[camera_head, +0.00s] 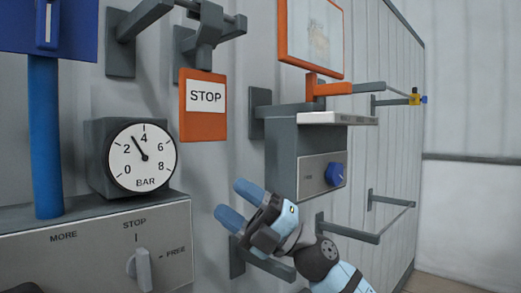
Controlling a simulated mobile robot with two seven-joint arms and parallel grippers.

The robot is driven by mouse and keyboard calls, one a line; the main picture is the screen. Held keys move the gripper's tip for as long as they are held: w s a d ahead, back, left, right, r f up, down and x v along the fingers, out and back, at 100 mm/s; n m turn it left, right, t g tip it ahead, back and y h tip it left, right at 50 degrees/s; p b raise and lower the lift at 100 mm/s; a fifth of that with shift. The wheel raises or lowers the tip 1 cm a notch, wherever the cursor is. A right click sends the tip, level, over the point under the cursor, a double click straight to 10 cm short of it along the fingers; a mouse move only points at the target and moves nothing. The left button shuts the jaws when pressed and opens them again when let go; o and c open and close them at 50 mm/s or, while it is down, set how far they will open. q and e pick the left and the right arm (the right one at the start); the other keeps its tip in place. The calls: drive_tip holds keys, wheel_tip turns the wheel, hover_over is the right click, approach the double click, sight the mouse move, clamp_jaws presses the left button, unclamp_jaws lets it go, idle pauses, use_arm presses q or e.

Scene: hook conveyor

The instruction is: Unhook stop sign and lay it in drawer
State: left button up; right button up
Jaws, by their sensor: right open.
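The stop sign (204,104) is an orange plate with a white label reading STOP. It hangs upright below a grey hook (207,37) on a wall-mounted rail at upper left of centre. My right gripper (238,203) is below and a little right of the sign, clear of it. Its two blue fingers are apart, point up and left, and have nothing between them. My left gripper is not in view. I cannot clearly make out a drawer. A grey box (282,165) with a blue knob (335,174) sits on the wall to the right.
A pressure gauge (142,157) stands on a grey panel (85,265) with a STOP/FREE switch (140,268) at lower left. A blue post (45,140) rises beside it. A framed orange board (313,35) is at top right. Grey wall brackets (345,229) stick out at right.

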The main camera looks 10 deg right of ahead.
sight(208, 52)
drive_tip(key=s+a+r+n+g+h+b, duration=0.1)
drive_tip(key=s+a+r+n+g+h, duration=0.25)
drive_tip(key=r+n+h, duration=0.65)
drive_tip(key=s+d+r+m+t+h+b, duration=0.1)
drive_tip(key=s+d+r+m+t+h, duration=0.15)
drive_tip(key=r+t, duration=0.45)
drive_tip(key=s+d+r+m+t+h, duration=0.1)
drive_tip(key=d+r+t+h, duration=0.25)
drive_tip(key=r, duration=0.75)
drive_tip(key=p+x, duration=0.2)
drive_tip(key=x, duration=1)
drive_tip(key=shift+w+a, duration=0.1)
drive_tip(key=shift+w, duration=0.1)
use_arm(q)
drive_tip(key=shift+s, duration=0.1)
use_arm(e)
drive_tip(key=shift+w+a+f, duration=0.2)
drive_tip(key=shift+w+a, duration=0.05)
drive_tip(key=shift+w, duration=0.1)
